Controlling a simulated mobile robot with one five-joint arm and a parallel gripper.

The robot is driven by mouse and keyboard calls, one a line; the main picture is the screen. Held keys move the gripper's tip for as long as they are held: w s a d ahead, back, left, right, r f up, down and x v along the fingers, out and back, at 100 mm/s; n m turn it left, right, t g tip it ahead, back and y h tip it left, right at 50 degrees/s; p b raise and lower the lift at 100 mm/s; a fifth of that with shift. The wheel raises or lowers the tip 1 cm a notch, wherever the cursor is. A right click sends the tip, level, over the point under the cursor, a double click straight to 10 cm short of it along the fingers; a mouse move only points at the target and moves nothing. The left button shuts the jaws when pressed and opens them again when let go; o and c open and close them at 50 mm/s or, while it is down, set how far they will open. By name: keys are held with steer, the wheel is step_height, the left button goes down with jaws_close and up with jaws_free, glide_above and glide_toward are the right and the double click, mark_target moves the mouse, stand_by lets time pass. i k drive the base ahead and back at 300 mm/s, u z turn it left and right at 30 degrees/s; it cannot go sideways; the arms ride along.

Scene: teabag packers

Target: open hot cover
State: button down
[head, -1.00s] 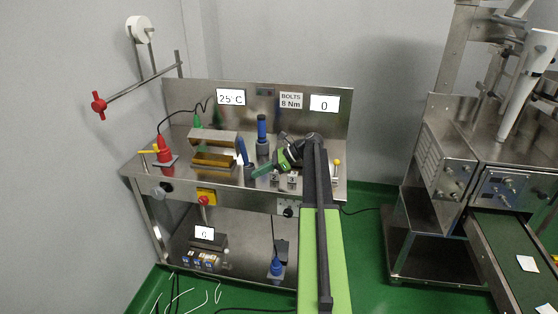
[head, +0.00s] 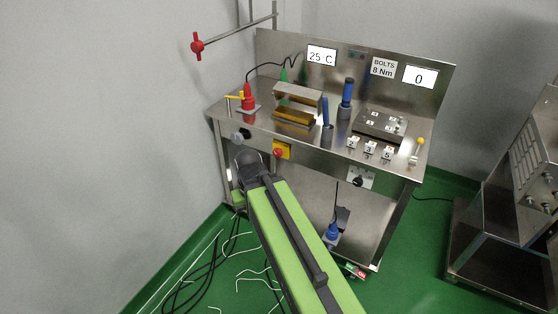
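A silver cover (head: 298,94) sits on the bench top, left of its middle, with a gold-coloured block (head: 294,117) showing along its front; I cannot tell whether the cover is fully closed. My arm reaches up from the bottom of the head view and ends in front of the bench's left front, lower than the bench top. Only a small green part of my gripper (head: 238,198) shows beside the arm's end. Its fingers are mostly hidden, and it is apart from the cover.
A red plug-like fixture (head: 248,98) stands left of the cover. A yellow box with a red button (head: 281,151) is on the bench front. Cables (head: 180,270) lie on the green floor.

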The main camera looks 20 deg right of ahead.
mark_target(307, 96)
steer(key=z, duration=0.4)
steer(key=i, duration=0.65)
steer(key=u, duration=0.05)
steer(key=k, duration=0.15)
steer(key=u, duration=3.15)
steer(key=k, duration=0.85)
steer(key=z, duration=0.15)
steer(key=i, duration=0.85)
steer(key=u, duration=0.05)
